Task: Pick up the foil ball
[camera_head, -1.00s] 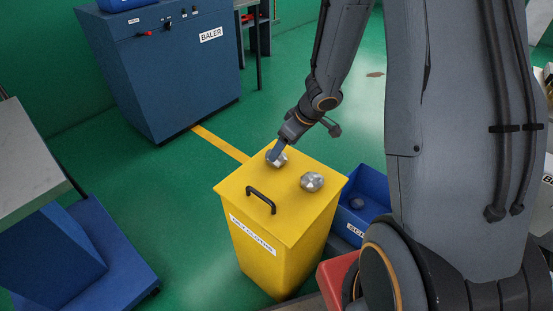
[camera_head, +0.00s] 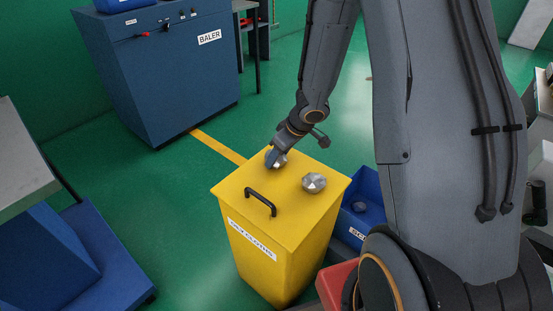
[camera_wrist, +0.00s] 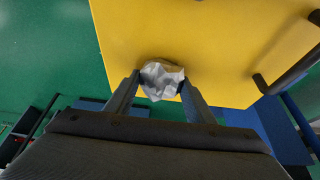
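A crumpled silver foil ball (camera_head: 279,161) rests on the yellow bin's lid (camera_head: 296,208), near its far corner. My gripper (camera_head: 275,157) reaches down to it from above, partly covering it. In the wrist view the foil ball (camera_wrist: 162,79) sits between the two fingertips of my gripper (camera_wrist: 161,86). One finger is on each side, touching or very close to it. I cannot tell whether they press on it. A second silver ball (camera_head: 314,183) of similar look lies apart on the lid, to the right and nearer.
The lid has a black handle (camera_head: 260,203), also at the right in the wrist view (camera_wrist: 288,72). A blue scrap bin (camera_head: 367,197) stands right of the yellow bin. A blue baler (camera_head: 160,75) stands behind. Green floor (camera_head: 110,165) is clear between.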

